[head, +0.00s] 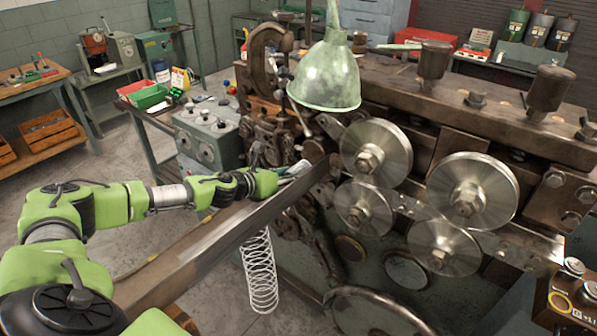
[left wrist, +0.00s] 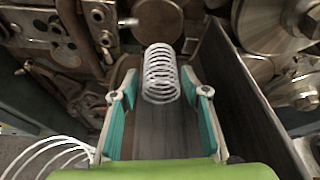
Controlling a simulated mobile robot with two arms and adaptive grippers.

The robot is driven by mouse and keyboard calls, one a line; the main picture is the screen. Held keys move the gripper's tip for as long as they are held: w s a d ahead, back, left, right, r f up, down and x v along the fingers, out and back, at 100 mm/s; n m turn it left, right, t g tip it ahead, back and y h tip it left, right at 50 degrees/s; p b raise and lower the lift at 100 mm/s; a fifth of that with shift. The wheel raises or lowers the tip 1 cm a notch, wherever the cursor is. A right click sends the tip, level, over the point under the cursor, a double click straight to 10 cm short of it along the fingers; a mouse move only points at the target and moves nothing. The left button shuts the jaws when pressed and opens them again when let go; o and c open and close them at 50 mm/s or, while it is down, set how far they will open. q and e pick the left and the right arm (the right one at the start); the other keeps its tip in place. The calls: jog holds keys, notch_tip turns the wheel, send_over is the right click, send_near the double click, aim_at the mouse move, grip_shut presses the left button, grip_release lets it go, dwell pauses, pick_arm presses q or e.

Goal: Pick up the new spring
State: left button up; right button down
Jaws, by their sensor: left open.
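My left gripper (head: 290,172) is open over the upper end of the metal chute (head: 205,245), close to the coiling machine. In the left wrist view a small white spring (left wrist: 160,75) shows ahead, between the two teal-padded fingers of my left gripper (left wrist: 161,84), with a gap on each side. Whether it lies on the chute or is still joined to the machine, I cannot tell. In the head view this spring cannot be made out by the gripper. A longer white spring (head: 260,272) hangs below the chute; white coils (left wrist: 45,160) show at the lower left in the wrist view.
The machine's large steel rollers (head: 376,152) stand to the right of the gripper. A green lamp shade (head: 326,78) hangs above it. The chute's raised side wall (left wrist: 238,95) runs close along the right finger. Open floor (head: 120,165) lies left of the chute.

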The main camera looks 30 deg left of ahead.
pick_arm(q)
jog(key=c, duration=0.9)
jog(key=shift+o, duration=0.2)
jog(key=shift+r, duration=0.1)
